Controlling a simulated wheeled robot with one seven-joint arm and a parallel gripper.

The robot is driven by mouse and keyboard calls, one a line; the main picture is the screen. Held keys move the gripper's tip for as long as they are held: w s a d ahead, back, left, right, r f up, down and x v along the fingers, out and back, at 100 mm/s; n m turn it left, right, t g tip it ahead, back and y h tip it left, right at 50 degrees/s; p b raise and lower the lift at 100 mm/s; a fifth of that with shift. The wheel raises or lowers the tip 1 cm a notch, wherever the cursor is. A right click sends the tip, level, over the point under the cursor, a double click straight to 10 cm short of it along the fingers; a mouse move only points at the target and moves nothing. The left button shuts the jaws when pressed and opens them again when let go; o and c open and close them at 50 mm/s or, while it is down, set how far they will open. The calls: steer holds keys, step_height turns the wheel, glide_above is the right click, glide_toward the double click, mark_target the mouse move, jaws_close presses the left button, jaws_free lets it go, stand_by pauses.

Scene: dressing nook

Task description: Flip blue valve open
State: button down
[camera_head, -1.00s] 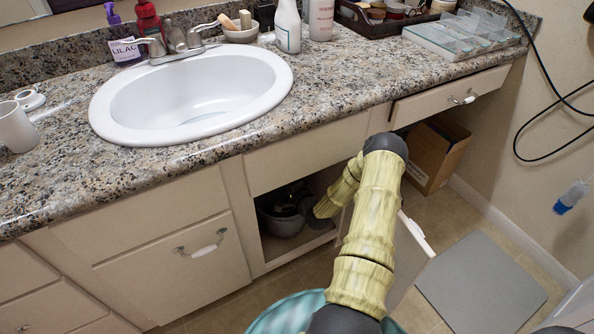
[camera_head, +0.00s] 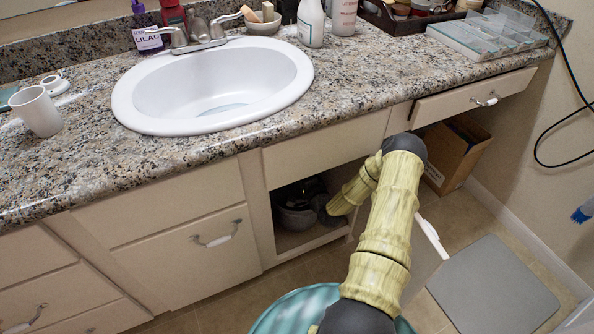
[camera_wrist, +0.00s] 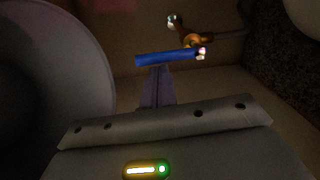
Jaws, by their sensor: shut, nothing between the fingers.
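The blue valve handle (camera_wrist: 172,57) is a straight blue bar in the wrist view. It lies roughly crosswise, its right end beside the brass-coloured valve body (camera_wrist: 192,40) and bright metal fittings. My gripper (camera_wrist: 156,71) is shut and empty. Its tips are just below the bar's middle in the picture and overlap its lower edge; I cannot tell whether they touch it. In the head view my arm reaches into the open cabinet (camera_head: 262,215) under the sink; the valve and fingers are hidden there.
A grey pot-like container (camera_head: 297,218) stands in the cabinet. A large grey rounded surface (camera_wrist: 50,75) fills the left of the wrist view. The countertop (camera_head: 225,150) with sink (camera_head: 215,85) lies above.

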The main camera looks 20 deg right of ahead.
step_height(320, 180, up, 10)
steer(key=p, duration=0.4)
steer(key=shift+f, duration=0.1)
